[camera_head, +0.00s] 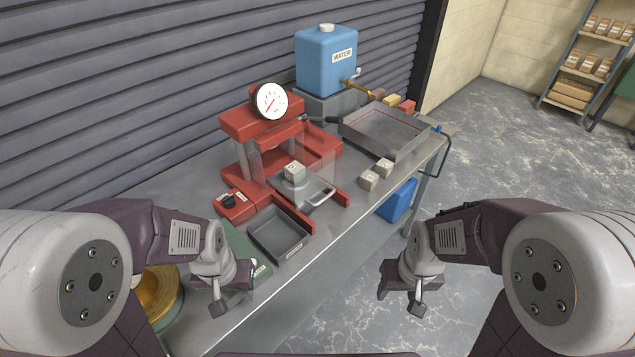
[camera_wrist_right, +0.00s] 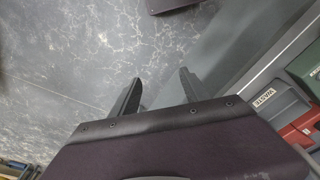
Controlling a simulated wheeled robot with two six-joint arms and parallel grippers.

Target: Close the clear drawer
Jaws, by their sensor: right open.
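The clear drawer (camera_head: 313,189) sits in the red press (camera_head: 252,128) on the metal bench. It has a see-through front and sides, and a pale handle (camera_head: 321,198) at its near right edge. It is slid out between the red rails, with a grey test cube (camera_head: 294,172) on it. My left gripper (camera_head: 217,305) is over the bench's near left end, apart from the drawer; its fingers are too unclear to tell. My right gripper (camera_head: 417,308) is off the bench's front side, empty. In the right wrist view its two fingers (camera_wrist_right: 157,88) are spread apart.
A dark tray (camera_head: 278,240) and a red control box (camera_head: 236,206) stand left of the drawer. Two cubes (camera_head: 375,174), a large metal pan (camera_head: 425,135) and a blue water tank (camera_head: 326,68) are to the right. The floor before the bench is clear.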

